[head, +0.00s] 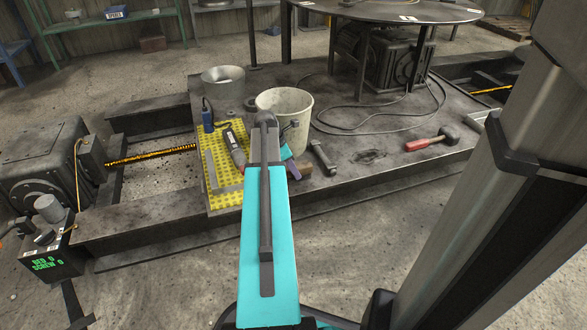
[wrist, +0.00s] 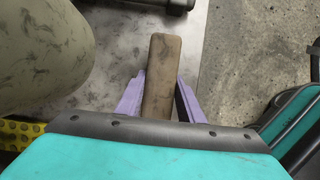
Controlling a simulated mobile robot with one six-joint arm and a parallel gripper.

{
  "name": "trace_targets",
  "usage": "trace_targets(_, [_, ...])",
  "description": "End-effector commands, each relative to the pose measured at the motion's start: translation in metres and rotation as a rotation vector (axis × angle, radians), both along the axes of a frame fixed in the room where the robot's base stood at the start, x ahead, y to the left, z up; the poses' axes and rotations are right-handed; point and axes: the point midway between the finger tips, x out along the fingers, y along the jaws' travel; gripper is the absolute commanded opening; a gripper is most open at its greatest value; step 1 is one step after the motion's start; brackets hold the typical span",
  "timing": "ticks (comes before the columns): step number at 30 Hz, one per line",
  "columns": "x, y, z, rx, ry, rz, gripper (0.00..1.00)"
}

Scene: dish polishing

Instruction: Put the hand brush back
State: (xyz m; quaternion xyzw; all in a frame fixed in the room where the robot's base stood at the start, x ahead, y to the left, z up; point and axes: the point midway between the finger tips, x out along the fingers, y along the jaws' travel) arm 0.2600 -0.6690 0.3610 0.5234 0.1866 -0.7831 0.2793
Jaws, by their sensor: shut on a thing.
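The hand brush (wrist: 158,75) shows in the wrist view as a worn brown wooden block. It lies lengthwise between the two purple fingers of my gripper (wrist: 160,98), which is shut on it. Its bristles are not visible. In the head view a small brown part of the brush (head: 303,169) shows just right of my gripper (head: 289,167), low over the grey platform right of the yellow mat. My turquoise arm hides part of this area. I cannot tell whether the brush touches the platform.
A pale bucket (head: 284,104) stands just behind my gripper. The yellow mat (head: 222,195) on the left carries a power tool (head: 235,148). A dark metal piece (head: 322,158) lies just right of the brush. A red-handled hammer (head: 425,143) lies farther right, with bare platform between.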

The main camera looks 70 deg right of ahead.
Motion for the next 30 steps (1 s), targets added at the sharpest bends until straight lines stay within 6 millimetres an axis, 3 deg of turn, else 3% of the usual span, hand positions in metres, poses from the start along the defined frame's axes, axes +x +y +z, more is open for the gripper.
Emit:
trace_targets(1, [0.0,0.0,0.0,0.0,0.0,0.0,0.13])
trace_targets(2, [0.0,0.0,-0.001,0.0,0.0,0.0,0.38])
trace_targets(5, [0.0,0.0,-0.001,0.0,0.0,0.0,0.53])
trace_targets(19, [0.0,0.0,0.001,-0.001,-0.001,0.0,0.53])
trace_targets(30, [0.014,0.011,0.048,-0.001,-0.001,0.002,0.53])
